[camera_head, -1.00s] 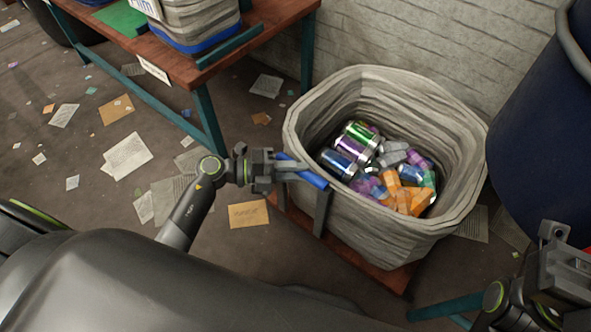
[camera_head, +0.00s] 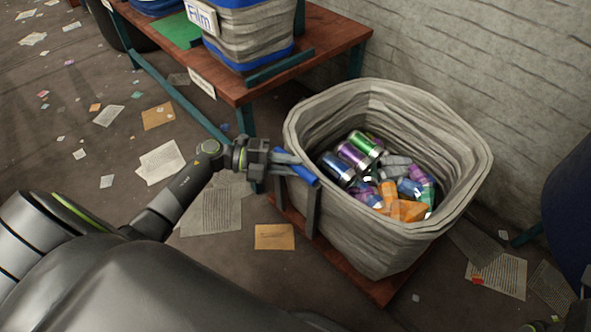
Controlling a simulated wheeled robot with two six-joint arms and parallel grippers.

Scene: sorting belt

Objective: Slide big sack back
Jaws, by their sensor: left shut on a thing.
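The big sack (camera_head: 370,238) is a grey-white woven bag, open at the top, with cans and orange and purple items inside. It stands on a low reddish-brown wooden base (camera_head: 383,290) with dark uprights. My left gripper (camera_head: 292,168) is at the sack's left rim, shut on a blue handle (camera_head: 303,175) there. The fingertips are partly hidden by the handle. Only a small dark part that may be my right arm shows at the bottom right corner; the right gripper is not visible.
A wooden table (camera_head: 345,38) with green legs stands behind left, carrying a striped sack labelled "Film" (camera_head: 202,16). A white brick wall (camera_head: 480,60) is behind the sack. A dark blue container (camera_head: 573,205) stands at the right. Papers litter the floor.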

